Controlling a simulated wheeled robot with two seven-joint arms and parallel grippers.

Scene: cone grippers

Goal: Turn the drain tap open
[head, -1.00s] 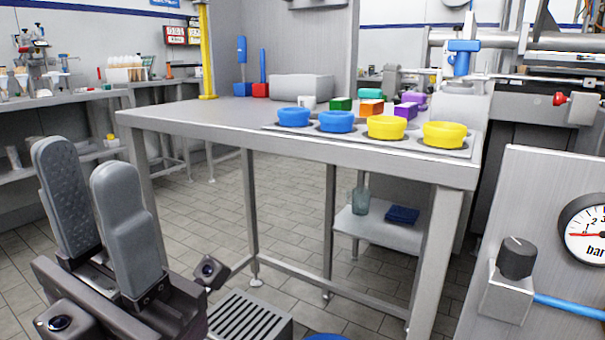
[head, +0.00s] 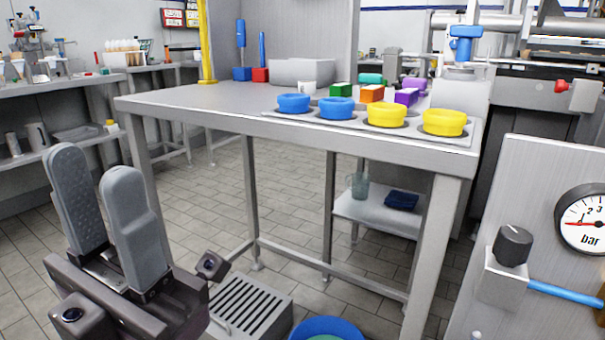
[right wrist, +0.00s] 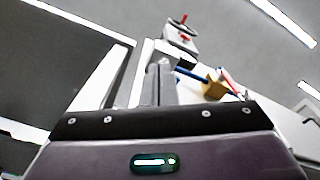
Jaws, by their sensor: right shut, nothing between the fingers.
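Which fitting is the drain tap is not certain. In the right wrist view a brass-coloured fitting (right wrist: 215,83) with a red lever (right wrist: 230,83) sits beside a blue hose, and a red handle (right wrist: 183,25) stands on a pale block farther off. In the head view a red knob (head: 561,86) sticks out of a grey block at the right. My left gripper (head: 95,168) is open and empty at the lower left, apart from all of these. My right gripper (right wrist: 160,78) is shut and empty in its wrist view, pointing toward the fittings without visible contact.
A steel table (head: 225,110) holds blue and yellow bowls and coloured blocks. A grey panel (head: 560,190) at the right has a gauge (head: 583,222), black knob (head: 514,245) and blue hose (head: 565,291). A slotted grate box (head: 250,303) and blue bucket (head: 325,328) stand low in front.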

